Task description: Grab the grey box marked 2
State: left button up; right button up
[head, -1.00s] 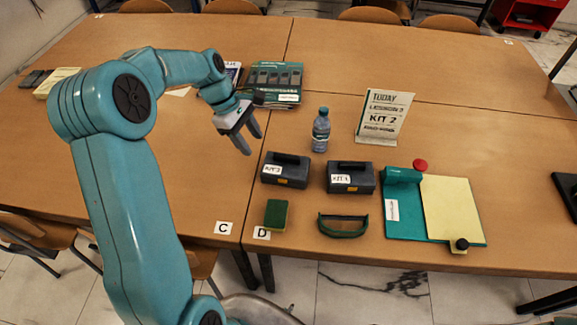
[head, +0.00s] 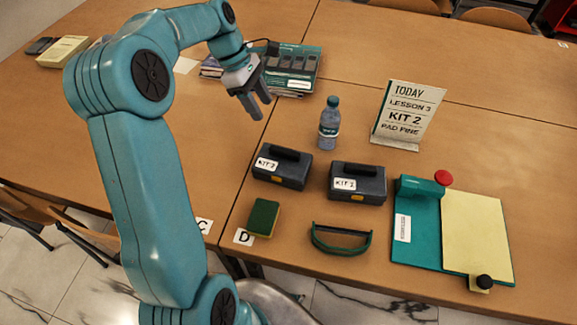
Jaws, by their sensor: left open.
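Two dark grey boxes with black handles and orange latches sit side by side on the table. The left box (head: 283,172) has a white label that seems to read KIT 2; its digit is small and blurred. The right box (head: 357,190) has a label that seems to read KIT 1. My left gripper (head: 261,108) is open and empty, fingers pointing down, in the air above and behind the left box in the picture. It touches neither box. My right gripper is not in view.
A water bottle (head: 329,124) stands behind the boxes, with a lesson sign (head: 407,112) reading KIT 2 to its right. A green sponge (head: 263,217), safety goggles (head: 341,238) and a green board (head: 417,228) lie in front and right. Table left of the boxes is clear.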

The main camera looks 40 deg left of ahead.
pick_arm(q)
send_over(283, 150)
jog(key=a, duration=0.2)
jog(key=f, duration=0.7)
jog(key=s+f, duration=0.1)
jog(key=f, duration=0.2)
jog(key=shift+d+f, duration=0.15)
jog(key=shift+f, duration=0.15)
jog(key=x, duration=0.4)
jog(key=shift+w+f, duration=0.25)
jog(key=shift+w, duration=0.05)
jog(key=shift+s+r, duration=0.15)
jog(key=shift+s, duration=0.05)
jog(key=shift+w+f, duration=0.15)
jog(key=shift+f, duration=0.2)
grip_shut()
